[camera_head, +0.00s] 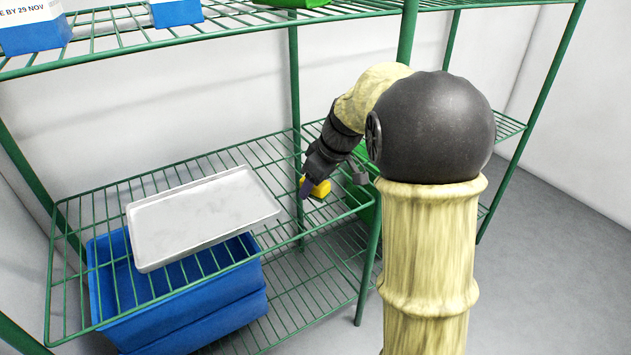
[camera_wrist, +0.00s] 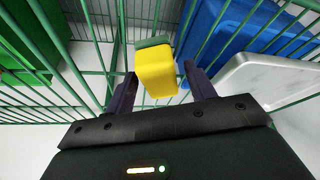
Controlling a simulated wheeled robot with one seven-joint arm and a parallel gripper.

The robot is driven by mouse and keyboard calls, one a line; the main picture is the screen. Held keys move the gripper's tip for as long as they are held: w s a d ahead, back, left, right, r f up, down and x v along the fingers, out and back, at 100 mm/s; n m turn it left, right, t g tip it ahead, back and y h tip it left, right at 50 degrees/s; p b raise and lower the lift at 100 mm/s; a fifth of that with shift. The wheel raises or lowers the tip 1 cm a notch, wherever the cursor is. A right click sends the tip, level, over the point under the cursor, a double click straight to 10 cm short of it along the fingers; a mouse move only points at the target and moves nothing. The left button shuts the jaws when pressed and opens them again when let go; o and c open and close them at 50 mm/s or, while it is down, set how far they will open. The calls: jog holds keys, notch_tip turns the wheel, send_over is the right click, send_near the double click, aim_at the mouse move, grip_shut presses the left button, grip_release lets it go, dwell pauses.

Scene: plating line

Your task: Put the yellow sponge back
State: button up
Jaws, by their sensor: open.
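The yellow sponge (camera_head: 321,188) has a dark green face and rests on the green wire shelf (camera_head: 90,216), right of the metal tray. In the wrist view the sponge (camera_wrist: 156,75) stands between and just beyond the fingertips of my gripper (camera_wrist: 154,80). The fingers are apart, one on each side of it, and the near end of the sponge faces the camera. I cannot tell whether either finger touches it. In the head view my gripper (camera_head: 326,186) is at the sponge and partly covers it.
A grey metal tray (camera_head: 205,215) lies on the same shelf to the left. Blue bins (camera_head: 105,290) stand below it. A green container (camera_head: 366,205) is behind my arm. Blue and white boxes (camera_head: 35,35) sit on the upper shelf, and a green post (camera_head: 368,265) rises near my arm.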

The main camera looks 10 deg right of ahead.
jog(key=p+v, duration=0.5)
jog(key=v, duration=0.7)
dwell(0.3)
jog(key=s+a+f+m+h, duration=0.3)
jog(key=s+f+m, duration=0.5)
jog(key=s+f, duration=0.7)
jog(key=shift+s+f+g, duration=0.2)
jog(key=shift+s+g, duration=0.2)
jog(key=shift+s, duration=0.8)
jog(key=shift+a, duration=0.1)
jog(key=w+p+v, duration=0.3)
jog(key=p+v, duration=1.1)
jog(key=w+r+p+v, duration=0.1)
jog(key=w+p+v, duration=0.2)
jog(key=p+v, duration=1.1)
jog(key=w+r+p+v, duration=0.1)
jog(key=w+p+v, duration=0.2)
jog(key=p+v, duration=1.2)
jog(key=shift+w+r+p, duration=0.2)
jog(key=shift+w+p, duration=0.1)
jog(key=shift+p, duration=0.4)
